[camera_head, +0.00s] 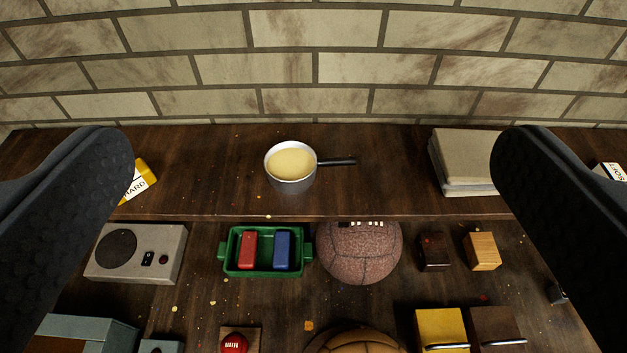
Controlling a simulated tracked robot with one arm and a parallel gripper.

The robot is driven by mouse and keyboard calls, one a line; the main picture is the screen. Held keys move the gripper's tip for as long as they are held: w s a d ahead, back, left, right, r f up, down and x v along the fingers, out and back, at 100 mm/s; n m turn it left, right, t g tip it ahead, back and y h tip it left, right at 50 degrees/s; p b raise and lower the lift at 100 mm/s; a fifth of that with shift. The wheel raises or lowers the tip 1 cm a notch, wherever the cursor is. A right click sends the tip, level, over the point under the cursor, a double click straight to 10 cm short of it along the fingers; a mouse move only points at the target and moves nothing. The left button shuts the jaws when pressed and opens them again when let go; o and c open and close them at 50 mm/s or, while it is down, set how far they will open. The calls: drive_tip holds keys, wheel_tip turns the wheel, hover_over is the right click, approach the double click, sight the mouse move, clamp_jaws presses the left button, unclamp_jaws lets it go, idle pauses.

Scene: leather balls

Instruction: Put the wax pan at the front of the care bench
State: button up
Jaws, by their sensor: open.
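The wax pan (290,183) is a small grey metal pot holding pale yellow wax. It stands upright on a raised wooden shelf (225,185) at the back, with its dark handle pointing right. My gripper (315,160) is open and empty, its two black fingers wide apart at the left and right of the picture. The pan shows between the fingers and neither touches it. The care bench is the dark wooden surface (200,295) that shows below the shelf; its front edge is out of view.
On the bench stand a grey box with a round dark disc (135,253), a green tray (265,270) with red and blue blocks, a brown ball (360,254), small blocks (482,250) and a yellow box (441,328). Grey slabs (465,160) lie on the shelf. A brick wall (320,60) stands behind.

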drive_tip(key=s+r, duration=0.2)
drive_tip(key=m+g+h+p, duration=0.2)
drive_tip(key=m+g+p, duration=0.2)
drive_tip(key=g, duration=0.7)
hover_over(290, 165)
drive_tip(key=s, duration=0.3)
drive_tip(key=f, duration=3.1)
drive_tip(key=shift+a+f, duration=0.15)
drive_tip(key=shift+a, duration=0.25)
drive_tip(key=shift+w+p+x, duration=0.15)
drive_tip(key=shift+p+x, duration=0.25)
drive_tip(key=shift+x, duration=1.2)
drive_tip(key=shift+w+p+x, duration=0.15)
drive_tip(key=shift+p+x, duration=0.2)
drive_tip(key=shift+x, duration=1.3)
drive_tip(key=shift+a, duration=0.2)
drive_tip(key=c, duration=1.1)
drive_tip(key=shift+r+m, duration=0.3)
drive_tip(key=shift+r, duration=0.1)
drive_tip(key=shift+c, duration=0.2)
